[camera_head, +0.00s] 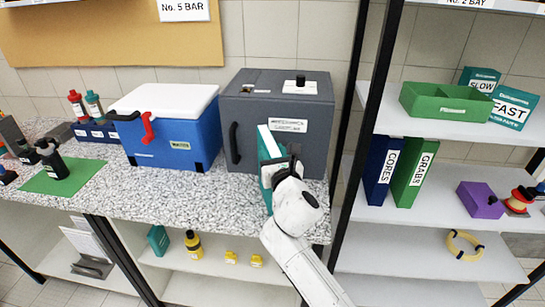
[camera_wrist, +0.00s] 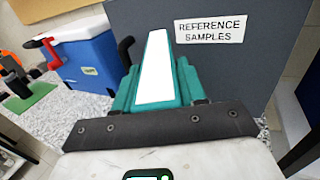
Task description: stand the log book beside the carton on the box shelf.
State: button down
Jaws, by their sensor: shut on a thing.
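My gripper (camera_head: 281,168) is shut on a teal book with a white page edge, which I take as the log book (camera_head: 265,170). It is held upright in front of the grey reference samples cabinet, at the bench's front edge. In the wrist view the log book (camera_wrist: 155,72) rises beyond my gripper's dark bar, its lower part hidden. Two teal cartons, marked SLOW (camera_head: 480,78) and FAST (camera_head: 512,108), stand on the upper right shelf (camera_head: 395,122). A purple box (camera_head: 480,199) sits on the shelf below. I cannot tell which is the task's carton.
A blue cooler (camera_head: 175,135) stands left of the grey cabinet (camera_head: 275,100). A black post (camera_head: 365,120) separates bench and shelves.

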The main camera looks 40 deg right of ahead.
jog(key=shift+f, duration=0.35)
jog(key=c, duration=0.6)
grip_release()
jog(key=shift+f, duration=0.1)
jog(key=shift+c, duration=0.2)
jog(key=v, duration=1.2)
